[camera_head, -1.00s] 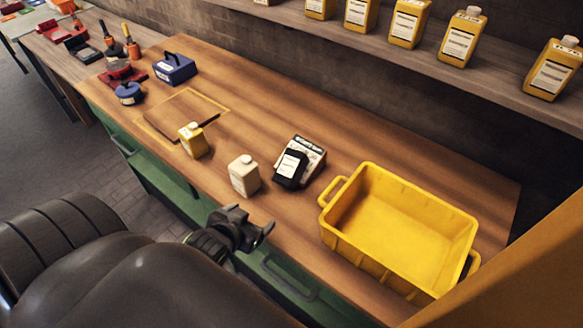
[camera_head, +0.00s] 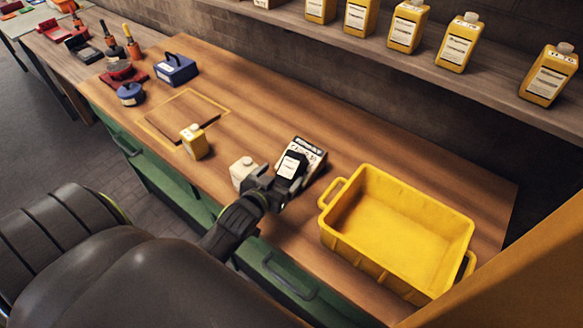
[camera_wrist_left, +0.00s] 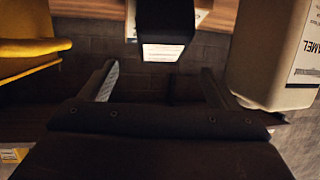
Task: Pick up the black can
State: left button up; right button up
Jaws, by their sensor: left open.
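The black can (camera_head: 293,163) with a white label stands on the wooden bench, in front of a white-and-dark box (camera_head: 312,152). In the left wrist view the black can (camera_wrist_left: 166,22) is at the top centre, ahead of the fingers and roughly in line with the gap between them. My left gripper (camera_head: 277,187) is at the near side of the can and hides its lower part in the head view. In the wrist view my left gripper (camera_wrist_left: 160,80) is open, with nothing between its fingers. My right gripper is not in view.
A cream can (camera_head: 242,170) stands close beside my left gripper; it looms large in the wrist view (camera_wrist_left: 275,50). A yellow bin (camera_head: 345,235) is to the right. A small yellow can (camera_head: 195,142) stands farther left. Yellow bottles line the shelf (camera_head: 490,88) above.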

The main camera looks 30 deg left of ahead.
aim_at(290, 164)
pick_arm(q)
jog(key=shift+x, duration=1.6)
jog(key=p+x, duration=0.1)
jog(key=x, duration=0.4)
jog(key=shift+s, duration=0.1)
jog(key=shift+r, duration=0.1)
jog(key=c, duration=1.4)
